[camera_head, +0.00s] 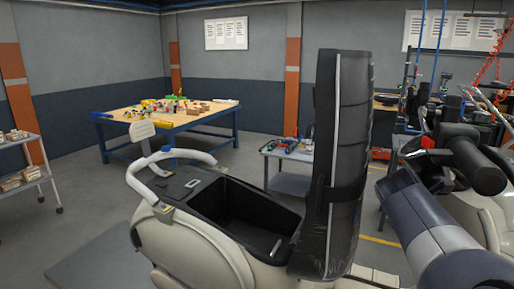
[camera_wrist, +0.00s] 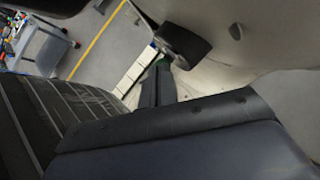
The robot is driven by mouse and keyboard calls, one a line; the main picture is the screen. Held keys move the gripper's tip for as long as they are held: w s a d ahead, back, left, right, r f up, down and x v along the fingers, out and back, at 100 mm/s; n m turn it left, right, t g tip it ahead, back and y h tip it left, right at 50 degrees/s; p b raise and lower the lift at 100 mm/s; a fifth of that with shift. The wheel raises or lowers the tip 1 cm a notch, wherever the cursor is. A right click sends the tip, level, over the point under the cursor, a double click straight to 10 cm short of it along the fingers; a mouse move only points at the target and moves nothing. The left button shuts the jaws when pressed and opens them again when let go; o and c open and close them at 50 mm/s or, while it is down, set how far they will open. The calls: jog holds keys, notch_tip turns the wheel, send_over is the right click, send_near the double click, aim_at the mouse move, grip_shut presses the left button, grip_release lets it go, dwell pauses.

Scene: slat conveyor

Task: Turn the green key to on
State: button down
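In the wrist view, my gripper (camera_wrist: 160,72) shows as dark narrow fingers close together, pointing away from the camera. I cannot make out a gap between them. A small dark green patch (camera_wrist: 165,61) shows right at the fingertips. It may be the green key, but it is too small to tell its position or whether the fingers touch it. A cream scooter (camera_head: 195,247) stands in the foreground of the head view. My gripper is not clearly visible in the head view.
The raised seat (camera_wrist: 70,105) is close on the left in the wrist view. A black cylindrical part (camera_wrist: 183,42) and the cream body (camera_wrist: 265,45) are near the fingertips. A blue-framed table (camera_head: 180,118) and grey cart (camera_head: 290,182) stand behind.

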jog(key=shift+s+a+f, duration=0.1)
jog(key=shift+f, duration=0.5)
dwell(0.6)
jog(key=shift+f+b, duration=0.15)
jog(key=shift+b, duration=0.15)
dwell(0.3)
jog(key=r+p+v, duration=0.1)
jog(key=p+v, duration=0.4)
jog(key=v, duration=0.3)
jog(key=shift+r, duration=0.2)
dwell(0.7)
jog(key=shift+w, duration=0.2)
jog(key=shift+d, duration=0.25)
